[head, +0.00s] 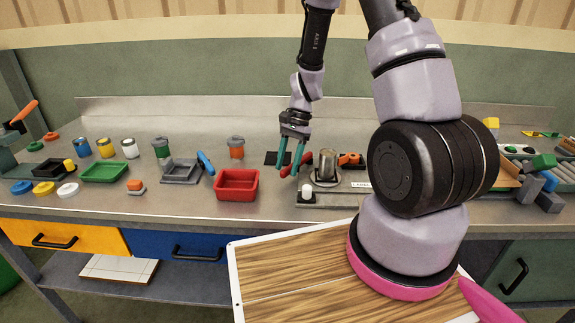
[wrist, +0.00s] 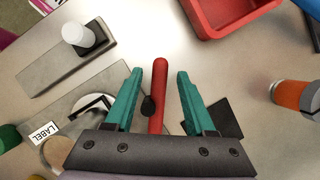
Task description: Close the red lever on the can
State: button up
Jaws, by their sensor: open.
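A metal can (head: 327,163) stands upright on a grey fixture beside a white label in the head view. My gripper (head: 288,170) hangs just left of the can, pointing down, with its teal fingers apart. The red lever (wrist: 160,92) lies lengthwise between the open fingers of my gripper (wrist: 159,73) in the wrist view, with gaps on both sides. Red of the lever also shows by the fingers in the head view. A dark round knob sits beside the lever. The can is mostly hidden behind the gripper body in the wrist view.
A red bin (head: 237,185) stands left of the gripper; it is at the top right of the wrist view. A white knob (head: 307,190) on a grey block stands in front. An orange jar (wrist: 292,95) is at the right. Coloured blocks crowd the far right bench.

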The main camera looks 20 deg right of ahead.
jog(key=shift+f, duration=0.1)
grip_shut()
dwell(1.4)
